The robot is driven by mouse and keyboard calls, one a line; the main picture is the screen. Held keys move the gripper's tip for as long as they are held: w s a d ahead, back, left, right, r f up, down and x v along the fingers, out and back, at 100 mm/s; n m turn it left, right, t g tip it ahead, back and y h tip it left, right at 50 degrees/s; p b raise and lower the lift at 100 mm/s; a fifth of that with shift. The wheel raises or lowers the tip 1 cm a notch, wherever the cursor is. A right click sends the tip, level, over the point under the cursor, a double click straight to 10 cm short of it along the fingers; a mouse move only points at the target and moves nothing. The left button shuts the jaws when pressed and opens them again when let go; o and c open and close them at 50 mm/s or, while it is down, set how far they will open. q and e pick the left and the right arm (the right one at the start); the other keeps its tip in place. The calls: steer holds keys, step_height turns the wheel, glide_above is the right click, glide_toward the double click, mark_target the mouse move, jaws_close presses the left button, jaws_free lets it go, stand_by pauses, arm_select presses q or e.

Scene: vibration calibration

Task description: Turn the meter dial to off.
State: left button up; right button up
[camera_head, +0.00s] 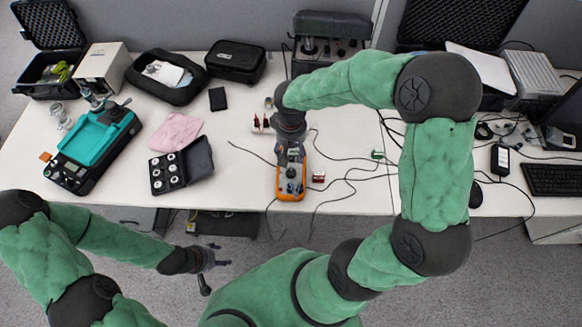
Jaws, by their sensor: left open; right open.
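An orange and dark handheld meter (291,195) lies on the white table near its front edge. Only its lower part shows clearly. My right gripper (291,172) comes down from above over the meter and hides much of its face, including the dial and its setting. The gripper is open; I cannot tell whether its fingers touch the dial. My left gripper (217,256) is open and empty, low in front of the table's front edge, well away from the meter.
Black cables (340,160) run across the table around the meter. A small red and white item (318,177) lies right of it. An open black case with round weights (180,168), a pink cloth (176,131) and a teal device (97,140) are to the left.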

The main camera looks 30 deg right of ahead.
mark_target(291, 170)
step_height(291, 170, down, 11)
steer(key=m+b, duration=0.3)
steer(key=m, duration=0.1)
steer(key=shift+f+m, duration=0.1)
steer(key=shift+m, duration=0.2)
stand_by(0.3)
